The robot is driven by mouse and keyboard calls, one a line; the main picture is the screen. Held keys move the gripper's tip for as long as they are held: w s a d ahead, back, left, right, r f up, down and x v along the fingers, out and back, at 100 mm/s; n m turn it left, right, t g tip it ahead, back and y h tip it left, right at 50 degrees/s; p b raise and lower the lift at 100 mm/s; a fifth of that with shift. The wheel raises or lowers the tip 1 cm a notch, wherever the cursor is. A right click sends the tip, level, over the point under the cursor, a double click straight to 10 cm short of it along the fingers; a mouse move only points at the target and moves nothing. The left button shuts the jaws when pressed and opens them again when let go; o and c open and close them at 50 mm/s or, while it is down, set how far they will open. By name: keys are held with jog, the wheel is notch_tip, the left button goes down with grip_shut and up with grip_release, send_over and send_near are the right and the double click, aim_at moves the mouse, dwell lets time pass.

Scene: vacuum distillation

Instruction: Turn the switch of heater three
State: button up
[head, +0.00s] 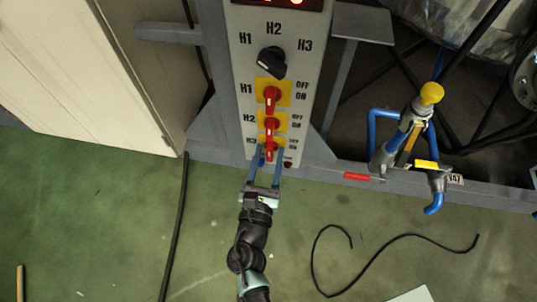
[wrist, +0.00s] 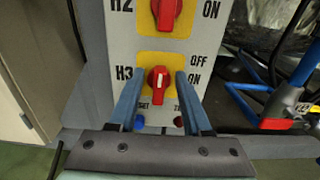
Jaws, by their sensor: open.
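The heater three switch is a red knob (wrist: 158,80) on a yellow plate beside the label H3 in the wrist view. Its white mark points up, slightly to the right. In the head view the H3 knob (head: 269,153) is the lowest of the red knobs and partly hidden. My gripper (wrist: 158,82) is open. Its two blue fingers stand one on each side of the H3 knob, with a gap to it on both sides. In the head view my gripper (head: 265,152) reaches up to the panel from below.
The H2 knob (wrist: 166,12) sits just above, and the H1 knob (head: 271,97) above that. A black selector knob (head: 271,62) is at the panel's top. A blue button (wrist: 139,121) and a red button (wrist: 179,121) lie below. Blue piping with a yellow-capped valve (head: 431,94) stands right.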

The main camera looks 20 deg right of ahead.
grip_shut()
dwell(0.4)
jog(key=m+b, duration=0.2)
jog(key=m, duration=0.1)
jog(key=m+b, duration=0.1)
jog(key=shift+s+d+f+m, duration=0.15)
jog(key=shift+f+m, duration=0.1)
jog(key=shift+m, duration=0.15)
jog(key=m+b, duration=0.1)
jog(key=m, duration=0.1)
jog(key=m+b, duration=0.2)
jog(key=shift+s+d+f+m, duration=0.1)
jog(key=shift+d+f+m, duration=0.05)
jog(key=shift+m, duration=0.15)
jog(key=m+b, duration=0.4)
jog(key=m, duration=0.1)
jog(key=shift+s+d+f, duration=0.1)
jog(key=shift+d+f, duration=0.05)
jog(key=shift+f, duration=0.1)
jog(key=shift+m+b, duration=1.3)
jog(key=shift+m, duration=0.4)
grip_release()
